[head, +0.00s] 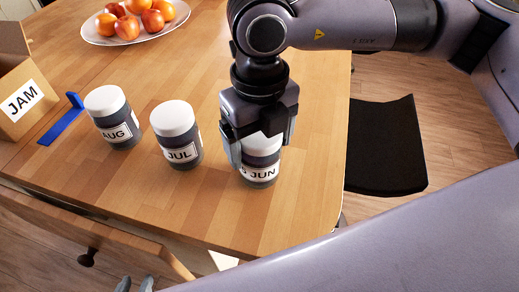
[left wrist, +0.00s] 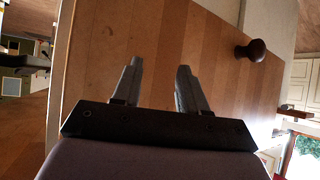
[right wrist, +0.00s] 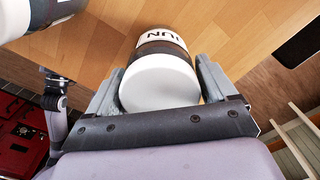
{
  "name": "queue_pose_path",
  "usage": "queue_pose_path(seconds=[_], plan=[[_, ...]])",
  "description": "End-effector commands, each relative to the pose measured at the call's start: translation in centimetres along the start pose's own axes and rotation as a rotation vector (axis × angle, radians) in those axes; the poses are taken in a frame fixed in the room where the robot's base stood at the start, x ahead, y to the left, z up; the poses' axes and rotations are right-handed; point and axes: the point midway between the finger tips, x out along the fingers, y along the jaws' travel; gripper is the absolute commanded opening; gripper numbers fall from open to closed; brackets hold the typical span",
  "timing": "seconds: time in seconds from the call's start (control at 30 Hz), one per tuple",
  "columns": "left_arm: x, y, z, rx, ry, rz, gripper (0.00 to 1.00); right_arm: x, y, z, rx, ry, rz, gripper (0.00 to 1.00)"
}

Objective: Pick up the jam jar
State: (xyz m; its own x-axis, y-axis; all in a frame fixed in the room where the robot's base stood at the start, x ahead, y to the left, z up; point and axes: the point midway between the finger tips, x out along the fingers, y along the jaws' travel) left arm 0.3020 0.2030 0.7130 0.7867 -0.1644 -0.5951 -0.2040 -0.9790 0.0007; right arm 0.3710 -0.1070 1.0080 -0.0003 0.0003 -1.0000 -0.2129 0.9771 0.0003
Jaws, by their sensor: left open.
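Three dark jars with white lids stand upright in a row on the wooden island top: the AUG jar (head: 112,118), the JUL jar (head: 176,135) and the JUN jar (head: 260,170). My right gripper (head: 262,150) is lowered over the JUN jar, one finger on each side. The right wrist view shows its white lid (right wrist: 160,82) between the fingers, with slim gaps beside the jar, so the gripper looks open around it. My left gripper (left wrist: 157,80) is open and empty beside the drawer front; its fingertips show at the head view's bottom edge (head: 135,284).
A cardboard box marked JAM (head: 22,98) stands at the left, with a blue strip (head: 62,120) beside it. A plate of fruit (head: 97,38) is at the back. A drawer with a dark knob (head: 87,258) lies along the front edge. A black seat (head: 385,150) is at the right.

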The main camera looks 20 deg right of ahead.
Motion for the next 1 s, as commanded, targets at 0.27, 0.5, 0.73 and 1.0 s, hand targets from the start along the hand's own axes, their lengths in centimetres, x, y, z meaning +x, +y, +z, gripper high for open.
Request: queue_pose_path(seconds=[0.27, 0.5, 0.73, 1.0], plan=[[0.0, 0.0, 0.0, 0.0, 0.0, 0.0, 0.43, -0.1, 0.0, 0.0, 0.0, -0.002, 0.001, 0.3], [0.0, 0.0, 0.0, 0.0, 0.001, 0.0, 0.43, -0.6, 0.0, 0.1, 0.001, -0.003, 0.001, 0.3], [0.2, 0.0, 0.2, 0.0, 0.001, 0.0, 0.43, -3.2, 0.0, 0.1, 0.0, -0.006, 0.001, 0.3], [0.4, 0.0, 0.6, 0.0, 0.001, 0.0, 0.43, -9.5, 0.1, 0.1, -0.001, -0.008, 0.002, 0.3]])
